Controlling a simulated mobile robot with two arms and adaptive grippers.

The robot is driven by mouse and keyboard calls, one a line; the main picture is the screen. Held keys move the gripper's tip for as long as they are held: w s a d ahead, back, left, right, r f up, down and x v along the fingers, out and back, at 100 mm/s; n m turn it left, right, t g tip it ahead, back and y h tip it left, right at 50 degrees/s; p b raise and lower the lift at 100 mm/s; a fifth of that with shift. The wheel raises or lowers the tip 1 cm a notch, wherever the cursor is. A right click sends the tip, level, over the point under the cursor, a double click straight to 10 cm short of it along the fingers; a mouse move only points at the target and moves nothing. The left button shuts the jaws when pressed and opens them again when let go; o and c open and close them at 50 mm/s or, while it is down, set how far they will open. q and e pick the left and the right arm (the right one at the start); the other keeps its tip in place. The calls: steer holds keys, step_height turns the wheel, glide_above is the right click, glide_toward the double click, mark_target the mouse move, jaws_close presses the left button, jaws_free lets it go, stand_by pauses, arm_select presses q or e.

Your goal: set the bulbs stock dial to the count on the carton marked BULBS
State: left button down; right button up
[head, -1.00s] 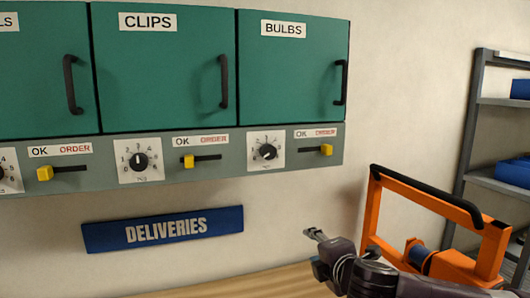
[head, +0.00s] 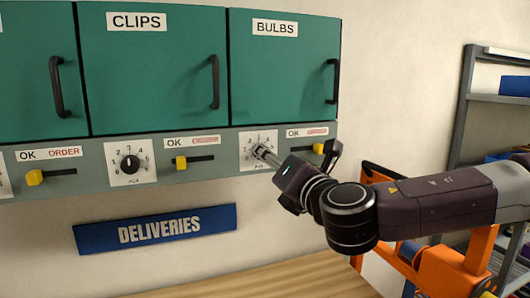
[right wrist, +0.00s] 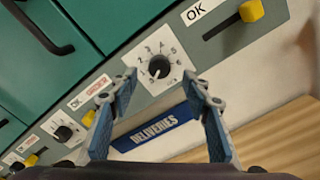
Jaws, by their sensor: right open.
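The bulbs stock dial (head: 248,141) is a black knob on a white numbered plate, below the green BULBS cabinet (head: 284,75). In the head view my right gripper (head: 264,152) covers much of it. The right wrist view shows the whole knob (right wrist: 159,67), with its pointer mark toward the lower side of the scale; I cannot read its exact number. My right gripper (right wrist: 161,84) is open and empty, its fingers apart on either side of the dial in that view. I cannot tell whether they touch it. The carton marked BULBS is not in view. My left gripper is not in view.
The clips dial (head: 130,163) and yellow sliders (head: 180,162) sit along the same grey strip. A blue DELIVERIES sign (head: 155,229) is on the wall below, above a wooden surface (head: 260,283). An orange frame (head: 470,255) and grey shelving (head: 462,110) stand at right.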

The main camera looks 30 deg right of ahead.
steer(key=shift+p+x, duration=0.75)
steer(key=shift+x, duration=1.85)
steer(key=shift+a, duration=0.1)
steer(key=c, duration=1.2)
steer(key=shift+o, duration=0.2)
steer(key=shift+f+m+b, duration=0.1)
steer(key=shift+m+b, duration=3.8)
steer(key=shift+b, duration=0.5)
